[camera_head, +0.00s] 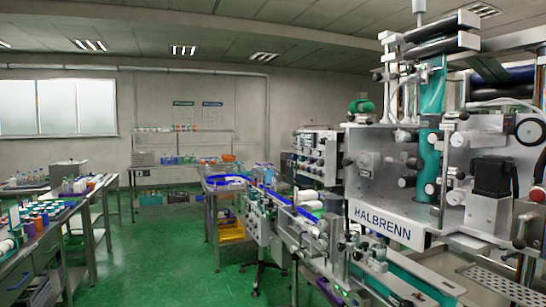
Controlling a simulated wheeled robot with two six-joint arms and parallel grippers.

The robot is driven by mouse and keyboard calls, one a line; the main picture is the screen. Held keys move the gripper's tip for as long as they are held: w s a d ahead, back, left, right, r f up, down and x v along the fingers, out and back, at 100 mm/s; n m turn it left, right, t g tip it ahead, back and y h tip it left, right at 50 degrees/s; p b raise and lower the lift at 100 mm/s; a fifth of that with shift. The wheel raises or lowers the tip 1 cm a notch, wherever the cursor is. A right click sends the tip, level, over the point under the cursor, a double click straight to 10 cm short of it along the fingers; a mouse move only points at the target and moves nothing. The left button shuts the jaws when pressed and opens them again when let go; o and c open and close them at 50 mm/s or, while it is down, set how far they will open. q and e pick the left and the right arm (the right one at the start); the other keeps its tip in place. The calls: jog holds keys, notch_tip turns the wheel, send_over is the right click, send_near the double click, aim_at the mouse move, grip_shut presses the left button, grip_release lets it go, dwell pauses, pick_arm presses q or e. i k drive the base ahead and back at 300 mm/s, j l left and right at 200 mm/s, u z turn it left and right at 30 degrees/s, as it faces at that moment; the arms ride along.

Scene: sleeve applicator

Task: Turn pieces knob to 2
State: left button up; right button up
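A grey control panel (316,156) with rows of small dark knobs is on the left side of the large HALBRENN machine (425,240). The panel is seen at an angle and from some distance. Its labels are too small to read, so I cannot tell which knob is the pieces knob or where it points. Neither of my grippers is in view.
A conveyor (318,232) with white rollers runs in front of the machine, below the panel. Workbenches (70,208) with bottles and jars line the left. The green floor (165,258) between is clear. A yellow crate (230,228) sits under the blue-topped table.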

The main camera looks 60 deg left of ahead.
aim_at(309, 160)
jog(key=u, duration=1.5)
